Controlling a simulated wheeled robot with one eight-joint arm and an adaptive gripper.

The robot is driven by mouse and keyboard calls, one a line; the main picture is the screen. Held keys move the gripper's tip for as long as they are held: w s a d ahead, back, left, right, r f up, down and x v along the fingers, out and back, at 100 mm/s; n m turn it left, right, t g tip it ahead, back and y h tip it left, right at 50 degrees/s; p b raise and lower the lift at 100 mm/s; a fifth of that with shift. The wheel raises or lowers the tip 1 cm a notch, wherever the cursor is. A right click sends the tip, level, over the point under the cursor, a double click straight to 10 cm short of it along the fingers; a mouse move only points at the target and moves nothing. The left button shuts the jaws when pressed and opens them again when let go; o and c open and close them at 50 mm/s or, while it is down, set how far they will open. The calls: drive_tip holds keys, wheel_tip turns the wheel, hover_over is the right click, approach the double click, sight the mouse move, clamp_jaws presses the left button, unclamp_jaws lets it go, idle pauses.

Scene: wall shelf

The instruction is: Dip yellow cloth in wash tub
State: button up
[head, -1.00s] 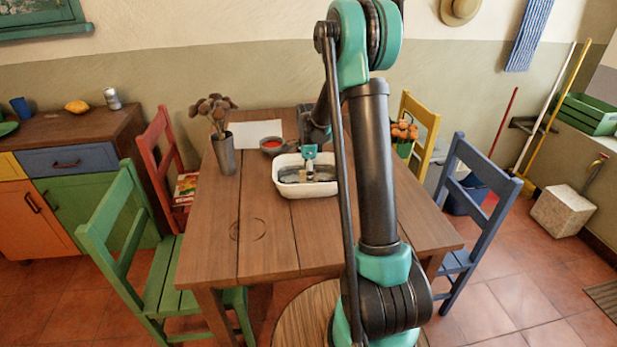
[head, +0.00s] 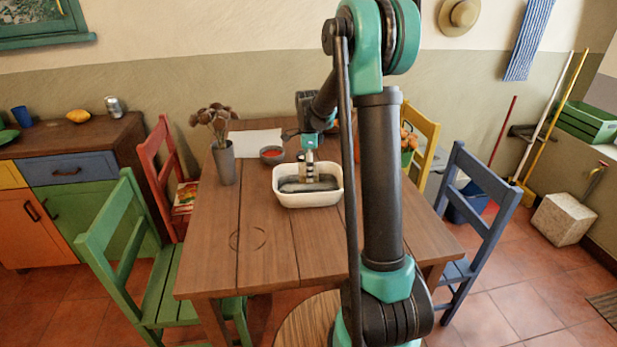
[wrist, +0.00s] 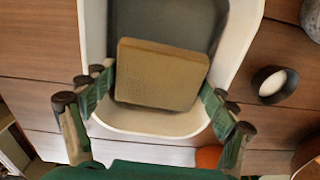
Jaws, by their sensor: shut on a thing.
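The wash tub (head: 308,201) is a white rectangular basin on the wooden table, with a grey surface inside. Its white wall (wrist: 240,50) also shows in the wrist view. My gripper (head: 309,168) points down over the tub's interior. In the wrist view my gripper (wrist: 158,88) is shut on the yellow cloth (wrist: 160,72), a tan-yellow folded block between its two fingers. The cloth is over the tub opening, near one end wall. I cannot tell whether its underside touches the grey surface. In the head view the cloth is too small to make out clearly.
A vase of dried flowers (head: 225,163) stands on the table left of the tub. A small bowl with red contents (head: 272,154) and a white sheet (head: 256,142) lie behind it. The front of the table (head: 265,265) is clear. Chairs stand around the table.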

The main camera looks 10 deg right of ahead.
drive_tip(key=shift+r, duration=2.9)
